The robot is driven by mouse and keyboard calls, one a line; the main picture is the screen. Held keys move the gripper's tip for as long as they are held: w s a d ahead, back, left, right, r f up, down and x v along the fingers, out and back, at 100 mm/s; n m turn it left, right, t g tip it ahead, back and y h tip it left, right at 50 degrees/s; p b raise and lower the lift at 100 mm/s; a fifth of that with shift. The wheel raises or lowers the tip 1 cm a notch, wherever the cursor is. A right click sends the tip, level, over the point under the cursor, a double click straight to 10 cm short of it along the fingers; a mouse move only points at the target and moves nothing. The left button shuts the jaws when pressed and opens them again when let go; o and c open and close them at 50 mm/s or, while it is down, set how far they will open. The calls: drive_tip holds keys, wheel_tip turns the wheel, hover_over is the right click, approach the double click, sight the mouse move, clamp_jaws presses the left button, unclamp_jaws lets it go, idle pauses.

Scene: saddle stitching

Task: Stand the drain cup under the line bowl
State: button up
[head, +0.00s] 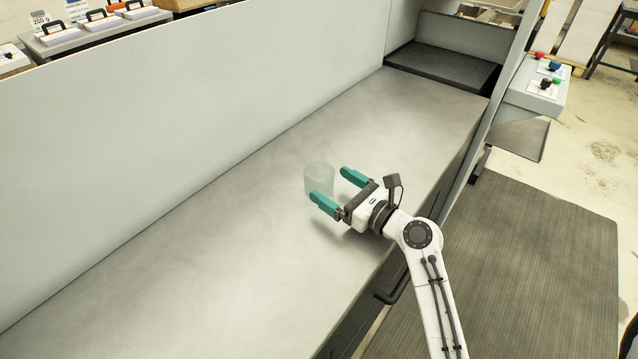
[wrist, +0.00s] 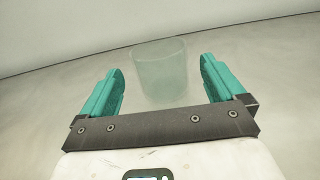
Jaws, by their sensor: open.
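The drain cup (head: 318,178) is a pale, see-through cup standing upright on the grey bench top. My gripper (head: 338,187), with two teal fingers, is open and points at the cup from the right. In the wrist view the cup (wrist: 161,70) stands ahead of the gap between my fingertips (wrist: 160,75), with clear space between it and each finger in the picture. I cannot tell how far its near side reaches between them. The line bowl is not recognisable in either view.
The long metal bench top (head: 180,250) is otherwise bare. A tall grey panel (head: 180,100) runs along its back. A black recessed plate (head: 443,68) lies at the far end. A control box with coloured knobs (head: 537,88) and a dark floor mat (head: 540,260) are to the right.

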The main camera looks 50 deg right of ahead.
sight(308, 169)
drive_tip(key=w, duration=0.5)
drive_tip(key=shift+w+d, duration=0.1)
drive_tip(key=shift+c, duration=0.3)
drive_tip(key=c, duration=1.1)
drive_tip(key=shift+r, duration=0.1)
